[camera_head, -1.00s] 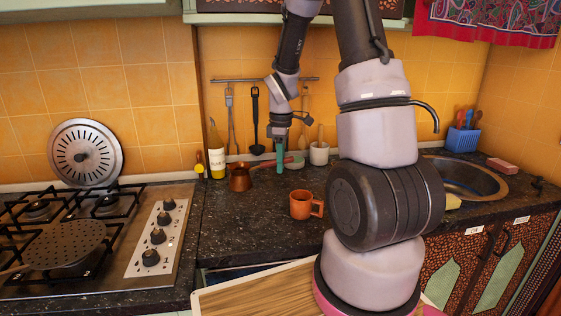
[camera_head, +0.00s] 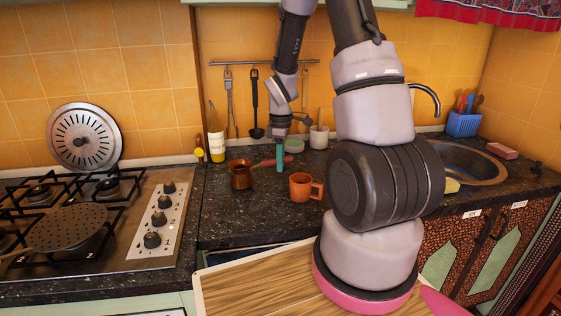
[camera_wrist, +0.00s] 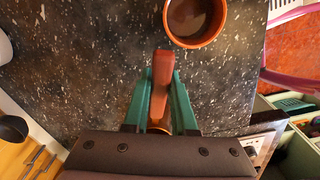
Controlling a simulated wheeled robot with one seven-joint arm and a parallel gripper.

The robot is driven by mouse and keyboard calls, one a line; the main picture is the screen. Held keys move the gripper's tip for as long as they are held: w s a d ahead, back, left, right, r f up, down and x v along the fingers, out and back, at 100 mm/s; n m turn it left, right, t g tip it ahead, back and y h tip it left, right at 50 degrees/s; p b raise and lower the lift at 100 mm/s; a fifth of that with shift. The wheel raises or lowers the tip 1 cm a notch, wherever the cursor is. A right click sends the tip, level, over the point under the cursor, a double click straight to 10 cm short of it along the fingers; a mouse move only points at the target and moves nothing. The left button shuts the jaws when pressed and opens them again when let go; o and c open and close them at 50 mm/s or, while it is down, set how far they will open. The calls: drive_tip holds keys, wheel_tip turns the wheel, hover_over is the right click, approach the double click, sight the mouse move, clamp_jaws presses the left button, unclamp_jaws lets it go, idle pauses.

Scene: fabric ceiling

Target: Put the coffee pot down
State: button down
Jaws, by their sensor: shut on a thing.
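The copper coffee pot (camera_head: 241,178) is at the middle of the dark counter in the head view, left of the orange mug. Its reddish handle points right, to my gripper (camera_head: 280,166). In the wrist view, the green fingers of my gripper (camera_wrist: 160,88) are shut on the handle (camera_wrist: 161,66), whose free end sticks out beyond them. The pot's body is mostly hidden behind the gripper there. The pot looks upright, at or just above the counter; I cannot tell whether it touches.
The orange mug (camera_head: 304,188) stands close to the right of the pot and also shows in the wrist view (camera_wrist: 194,20). A bottle (camera_head: 215,138) and a white cup (camera_head: 319,138) stand behind. The stove (camera_head: 80,230) is left. Counter in front of the pot (camera_head: 235,220) is clear.

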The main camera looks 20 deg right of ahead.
drive_tip(key=shift+f, duration=0.45)
drive_tip(key=c, duration=0.6)
unclamp_jaws()
drive_tip(key=shift+c, duration=0.2)
wheel_tip(320, 180, up, 11)
drive_tip(key=shift+f, duration=0.1)
drive_tip(key=shift+r, duration=0.25)
drive_tip(key=s+a+r+m+t+y, duration=0.1)
drive_tip(key=s+a+r+m+t, duration=0.1)
drive_tip(key=s+r+m, duration=0.6)
drive_tip(key=s+a+r+m+t, duration=0.3)
drive_tip(key=s+r+m+t, duration=0.2)
drive_tip(key=s+r, duration=0.5)
wheel_tip(320, 180, up, 3)
drive_tip(key=m, duration=0.2)
drive_tip(key=shift+s+a+r+m+y, duration=0.2)
drive_tip(key=shift+s+a+m+y, duration=0.15)
drive_tip(key=shift+s+m+y, duration=0.05)
